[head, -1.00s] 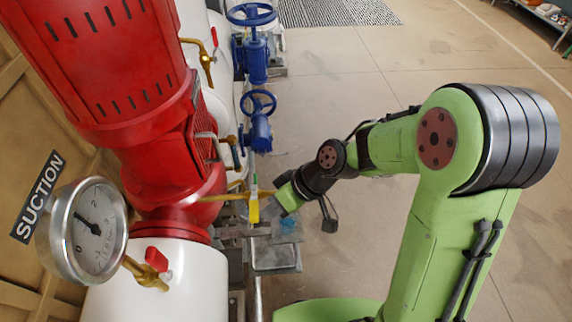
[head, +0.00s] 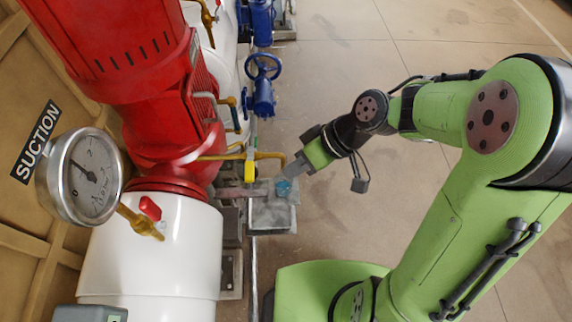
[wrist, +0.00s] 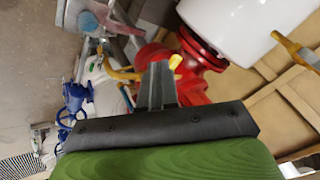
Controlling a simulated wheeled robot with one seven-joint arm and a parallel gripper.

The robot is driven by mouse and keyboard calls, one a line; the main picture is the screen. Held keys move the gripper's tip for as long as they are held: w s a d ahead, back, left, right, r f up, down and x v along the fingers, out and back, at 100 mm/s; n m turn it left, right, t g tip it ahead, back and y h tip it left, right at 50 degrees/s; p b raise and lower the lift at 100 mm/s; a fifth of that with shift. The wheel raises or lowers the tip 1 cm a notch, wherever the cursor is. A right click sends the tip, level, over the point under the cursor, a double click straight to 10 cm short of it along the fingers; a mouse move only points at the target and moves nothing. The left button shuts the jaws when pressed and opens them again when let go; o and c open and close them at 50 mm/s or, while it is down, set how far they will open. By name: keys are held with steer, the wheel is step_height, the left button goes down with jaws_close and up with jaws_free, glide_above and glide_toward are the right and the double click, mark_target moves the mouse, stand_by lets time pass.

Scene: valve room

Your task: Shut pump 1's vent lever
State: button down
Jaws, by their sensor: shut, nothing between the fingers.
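The vent lever of pump 1 is a small yellow handle (head: 249,171) on a thin brass pipe (head: 215,157) that leaves the red pump casing (head: 165,140). In the head view the handle lies across the pipe's line. In the wrist view the yellow handle (wrist: 175,61) shows just beyond my fingers, partly hidden by them. My gripper (head: 290,172) is shut and empty, to the right of the handle with a gap between them, near the pipe's free end. Its closed fingers (wrist: 158,75) show in the wrist view.
A gauge (head: 82,175) marked near a SUCTION sign and a red-handled valve (head: 150,208) are at the left. A blue cup (head: 284,187) sits below my fingertips. Blue handwheels (head: 263,67) stand further back. Open floor (head: 330,240) lies to the right.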

steer(key=d+r, duration=0.1)
steer(key=s+d+r, duration=0.1)
steer(key=r, duration=0.1)
steer(key=shift+s+d+r+p, duration=0.15)
steer(key=shift+d+p, duration=0.1)
steer(key=shift+p, duration=0.1)
